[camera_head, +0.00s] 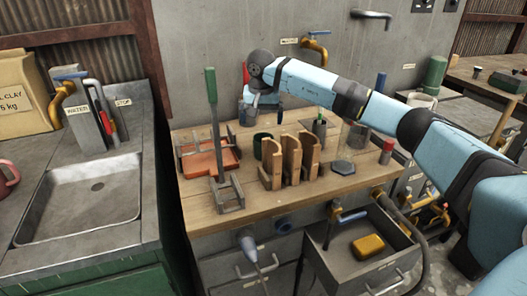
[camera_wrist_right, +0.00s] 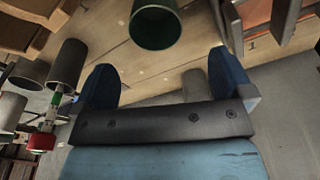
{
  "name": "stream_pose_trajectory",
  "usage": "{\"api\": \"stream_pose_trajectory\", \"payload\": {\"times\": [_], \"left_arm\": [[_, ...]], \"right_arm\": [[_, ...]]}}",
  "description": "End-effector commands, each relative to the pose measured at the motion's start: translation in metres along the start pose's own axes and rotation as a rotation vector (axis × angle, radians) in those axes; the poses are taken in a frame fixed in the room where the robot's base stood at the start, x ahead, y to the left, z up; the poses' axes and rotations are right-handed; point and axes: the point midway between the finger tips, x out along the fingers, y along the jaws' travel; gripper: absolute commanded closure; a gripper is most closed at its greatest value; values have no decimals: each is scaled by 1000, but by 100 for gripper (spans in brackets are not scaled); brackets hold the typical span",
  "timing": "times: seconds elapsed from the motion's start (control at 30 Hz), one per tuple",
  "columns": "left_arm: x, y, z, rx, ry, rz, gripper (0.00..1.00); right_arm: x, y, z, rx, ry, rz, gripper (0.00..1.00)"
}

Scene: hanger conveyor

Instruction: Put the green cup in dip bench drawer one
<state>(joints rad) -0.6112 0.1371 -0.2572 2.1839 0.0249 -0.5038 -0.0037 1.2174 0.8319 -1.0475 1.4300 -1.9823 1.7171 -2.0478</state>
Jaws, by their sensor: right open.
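The green cup (camera_head: 262,142) stands on the wooden top of the dip bench (camera_head: 215,208), left of some upright wooden holders. In the right wrist view the green cup (camera_wrist_right: 157,25) shows at the top, beyond the fingertips and roughly between them. My right gripper (camera_head: 263,108) is above and behind the cup; in the wrist view (camera_wrist_right: 165,75) its blue fingers are spread, with nothing between them. One bench drawer (camera_head: 335,268) is pulled out and holds a yellow block (camera_head: 368,245). Its number cannot be read. My left gripper is out of view.
The wooden holders (camera_head: 300,160) stand just right of the cup. An orange tray (camera_head: 208,160) and an upright green-handled tool (camera_head: 212,100) are to its left. A dark hexagonal piece (camera_head: 342,167) lies further right. A sink (camera_head: 80,200) is on the left.

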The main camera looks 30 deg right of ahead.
Motion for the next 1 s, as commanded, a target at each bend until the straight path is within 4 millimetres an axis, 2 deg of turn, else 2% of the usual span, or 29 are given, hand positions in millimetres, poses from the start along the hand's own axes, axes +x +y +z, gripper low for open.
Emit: {"api": "stream_pose_trajectory", "payload": {"times": [0.27, 0.53, 0.8, 0.87, 1.0], "left_arm": [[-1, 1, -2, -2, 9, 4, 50], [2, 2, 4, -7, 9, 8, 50], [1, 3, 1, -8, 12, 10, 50], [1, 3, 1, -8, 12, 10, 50], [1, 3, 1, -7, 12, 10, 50]], "right_arm": [[19, 1, 1, 0, -1, 0, 2], [58, 5, 5, 1, -2, 0, 2], [62, 5, 4, 1, 0, 0, 2], [62, 5, 4, 1, 0, 0, 13], [62, 5, 4, 0, 0, 0, 45]]}}
